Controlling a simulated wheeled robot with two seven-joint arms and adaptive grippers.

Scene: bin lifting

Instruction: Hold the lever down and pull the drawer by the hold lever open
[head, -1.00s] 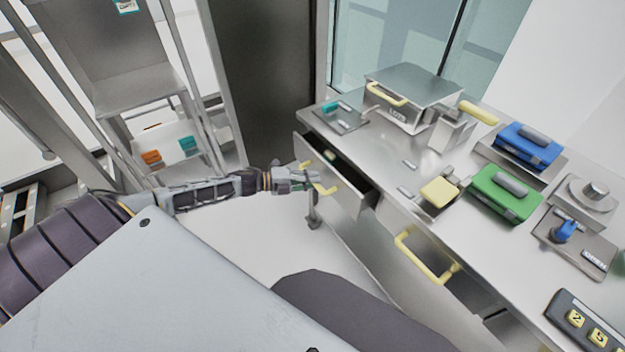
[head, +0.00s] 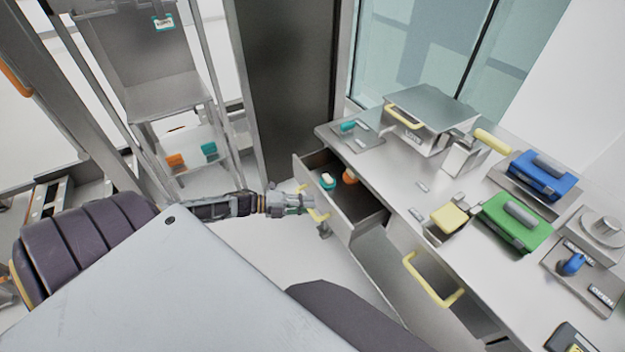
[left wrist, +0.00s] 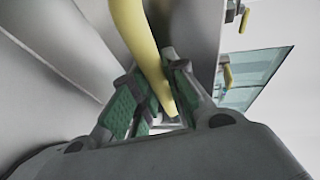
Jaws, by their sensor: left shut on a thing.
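My left gripper (head: 305,204) is shut on the yellow handle (head: 318,215) of the left drawer (head: 343,228). The left wrist view also shows the yellow handle (left wrist: 140,42) between the fingers (left wrist: 155,100). This drawer stands open, with a teal-and-white item (head: 327,181) and an orange item (head: 350,176) inside. A yellow pad-like lever (head: 448,217) is on the counter above a second drawer with a yellow handle (head: 432,282). I cannot tell whether the lever is pressed. My right gripper is out of view.
The steel counter (head: 405,175) carries a metal box (head: 420,125) with a yellow handle, a green-topped device (head: 512,222), a blue one (head: 540,175) and a blue knob (head: 571,265). A shelf rack (head: 160,95) stands at left. Floor between is clear.

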